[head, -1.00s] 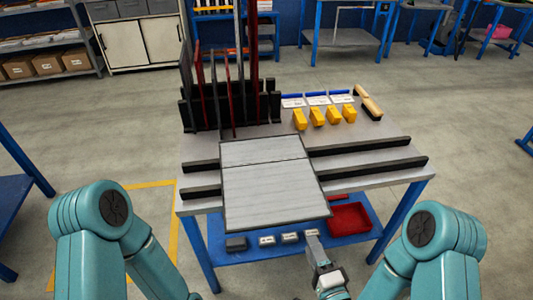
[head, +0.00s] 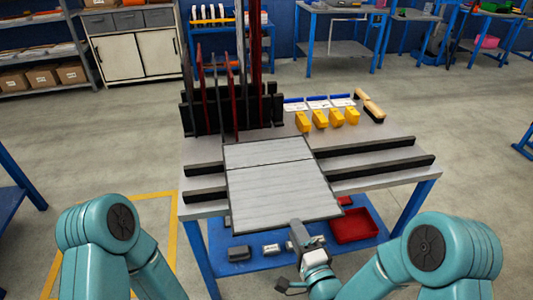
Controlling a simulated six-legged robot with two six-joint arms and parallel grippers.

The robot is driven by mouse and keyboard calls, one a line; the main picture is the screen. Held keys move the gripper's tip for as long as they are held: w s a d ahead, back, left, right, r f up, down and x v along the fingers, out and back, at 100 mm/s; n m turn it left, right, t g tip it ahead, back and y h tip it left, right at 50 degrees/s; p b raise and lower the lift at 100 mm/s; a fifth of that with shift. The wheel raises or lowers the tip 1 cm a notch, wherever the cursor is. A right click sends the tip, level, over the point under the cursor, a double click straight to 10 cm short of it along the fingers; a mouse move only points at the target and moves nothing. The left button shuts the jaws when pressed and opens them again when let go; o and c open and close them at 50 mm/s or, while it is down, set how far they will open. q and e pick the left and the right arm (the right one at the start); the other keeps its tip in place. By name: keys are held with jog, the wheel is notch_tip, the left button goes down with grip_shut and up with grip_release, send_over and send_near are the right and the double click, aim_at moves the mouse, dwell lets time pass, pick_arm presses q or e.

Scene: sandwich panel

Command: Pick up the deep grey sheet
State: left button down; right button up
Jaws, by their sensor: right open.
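Several thin sheets stand upright in a black slotted rack (head: 196,120) at the back left of the table. A large light grey panel (head: 275,183) lies flat on the table in front of the rack. My right gripper (head: 297,230) is open and empty at the panel's front edge, well away from the rack. My left gripper is out of view; only its arm shows.
Black rails (head: 375,172) run across the table on both sides of the panel. Yellow blocks (head: 320,119) and a wooden-handled roller (head: 370,104) are at the back right. Below, a blue shelf (head: 232,264) holds a red tray (head: 353,226) and small grey blocks (head: 271,249).

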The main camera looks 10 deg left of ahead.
aim_at(287, 210)
jog(key=p+x, duration=0.1)
jog(key=x, duration=0.6)
jog(key=shift+w+a+f, duration=0.1)
jog(key=shift+w+a, duration=0.05)
jog(key=shift+w, duration=0.2)
grip_shut()
